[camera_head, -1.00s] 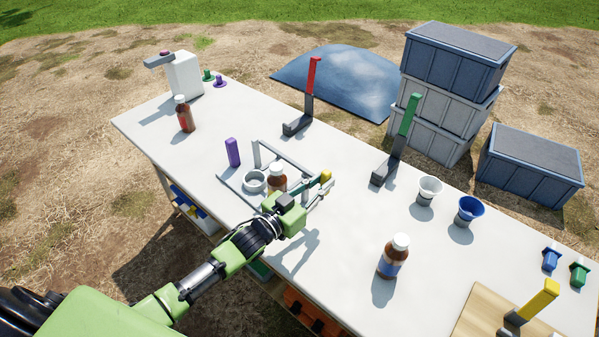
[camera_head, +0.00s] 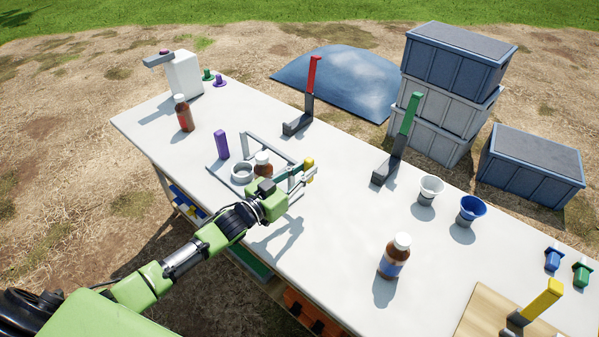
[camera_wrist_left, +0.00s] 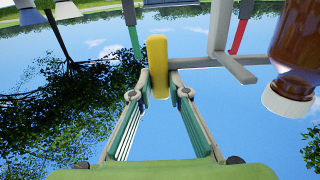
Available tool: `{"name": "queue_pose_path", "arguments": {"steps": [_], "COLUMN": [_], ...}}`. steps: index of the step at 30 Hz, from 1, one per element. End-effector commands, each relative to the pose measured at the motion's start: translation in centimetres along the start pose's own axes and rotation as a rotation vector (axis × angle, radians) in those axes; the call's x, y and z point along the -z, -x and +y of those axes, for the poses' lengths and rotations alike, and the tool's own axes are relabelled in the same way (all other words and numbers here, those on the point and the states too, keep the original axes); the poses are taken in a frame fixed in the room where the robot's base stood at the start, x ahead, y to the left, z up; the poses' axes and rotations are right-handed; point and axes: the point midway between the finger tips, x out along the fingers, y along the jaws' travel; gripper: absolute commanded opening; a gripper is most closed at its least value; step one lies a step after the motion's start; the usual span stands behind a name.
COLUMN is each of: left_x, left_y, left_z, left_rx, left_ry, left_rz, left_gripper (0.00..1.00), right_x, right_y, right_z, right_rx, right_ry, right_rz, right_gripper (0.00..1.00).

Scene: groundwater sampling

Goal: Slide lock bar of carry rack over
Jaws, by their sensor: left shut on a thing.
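The carry rack (camera_head: 216,172) is a grey frame on the white table, with an empty round holder (camera_head: 242,173), a purple upright block (camera_head: 221,145) and a brown bottle with a white cap (camera_head: 263,165). My left gripper (camera_head: 299,178) reaches over the rack's near right side. It is shut on the yellow tab (camera_head: 309,166) of the lock bar. In the left wrist view the yellow tab (camera_wrist_left: 158,66) stands between the fingertips (camera_wrist_left: 159,88), with a grey bar beside it and the bottle (camera_wrist_left: 300,50) at the right. My arm hides part of the rack. My right gripper is not in view.
A red-labelled bottle (camera_head: 184,115) and a white dispenser (camera_head: 184,74) stand at the far left. Red (camera_head: 312,85) and green (camera_head: 407,125) levers stand behind the rack. Another bottle (camera_head: 394,257) and two cups (camera_head: 428,190) stand right.

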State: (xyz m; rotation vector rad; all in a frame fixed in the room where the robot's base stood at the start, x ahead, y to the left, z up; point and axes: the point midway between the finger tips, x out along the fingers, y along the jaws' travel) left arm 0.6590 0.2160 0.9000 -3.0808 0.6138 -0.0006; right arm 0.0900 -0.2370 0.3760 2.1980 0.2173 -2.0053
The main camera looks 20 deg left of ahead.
Motion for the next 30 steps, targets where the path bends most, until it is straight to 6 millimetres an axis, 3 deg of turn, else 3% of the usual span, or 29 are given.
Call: {"name": "queue_pose_path", "arguments": {"steps": [8, 18, 24, 25, 27, 30], "left_x": [-0.1, -0.2, -0.1, -0.1, -0.1, -0.1], "left_y": [0.0, 0.1, 0.1, 0.1, 0.1, 0.1], "left_z": [-0.1, -2.9, -2.9, -2.9, -2.9, -2.9], "left_rx": [-0.001, 0.001, 0.0, 0.0, 0.0, -0.001], "left_ry": [0.0, -0.002, 0.001, 0.001, 0.001, 0.001], "left_rz": [-0.001, -0.002, -0.002, -0.002, -0.002, -0.002], "left_gripper": [0.0, 0.0, 0.0, 0.19, 0.36, 0.36], "right_x": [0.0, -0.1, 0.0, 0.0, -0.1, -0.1], "right_y": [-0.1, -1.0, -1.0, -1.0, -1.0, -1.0], "right_z": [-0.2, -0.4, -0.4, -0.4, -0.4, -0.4], "right_rx": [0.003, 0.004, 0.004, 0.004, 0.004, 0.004], "right_ry": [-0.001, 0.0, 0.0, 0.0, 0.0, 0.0], "right_rz": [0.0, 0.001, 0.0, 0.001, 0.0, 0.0], "right_gripper": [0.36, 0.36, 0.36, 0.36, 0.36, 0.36]}}
